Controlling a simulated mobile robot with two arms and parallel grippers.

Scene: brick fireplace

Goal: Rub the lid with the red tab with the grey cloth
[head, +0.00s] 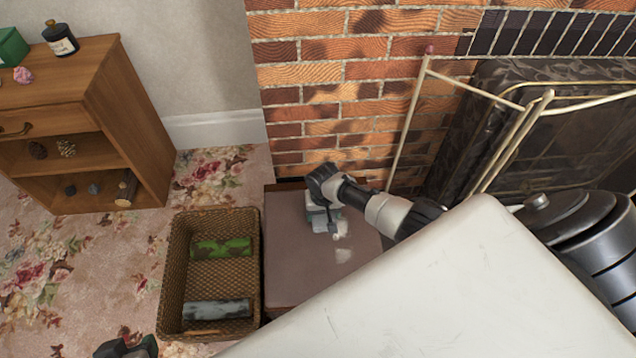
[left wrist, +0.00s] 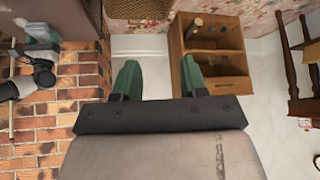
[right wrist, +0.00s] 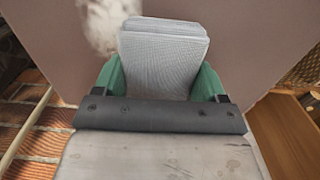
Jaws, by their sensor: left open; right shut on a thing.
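A flat mauve-brown lid (head: 290,255) lies in front of the brick wall, right of the basket; no red tab shows on it. Pale smudges (head: 343,256) mark its surface, and one shows in the right wrist view (right wrist: 105,22). My right gripper (head: 322,218) is shut on the grey cloth (right wrist: 165,60), a folded pad, over the lid. The pad seems at or very near the surface; contact is hard to tell. My left gripper (head: 125,348) is at the bottom left of the head view, open and empty in the left wrist view (left wrist: 160,85).
A wicker basket (head: 173,270) beside the lid holds a green patterned item (head: 221,248) and a grey one (head: 217,309). A wooden cabinet (head: 125,120) stands at left. A brass-framed fire screen (head: 410,120) stands behind at right. Floral carpet between basket and cabinet is clear.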

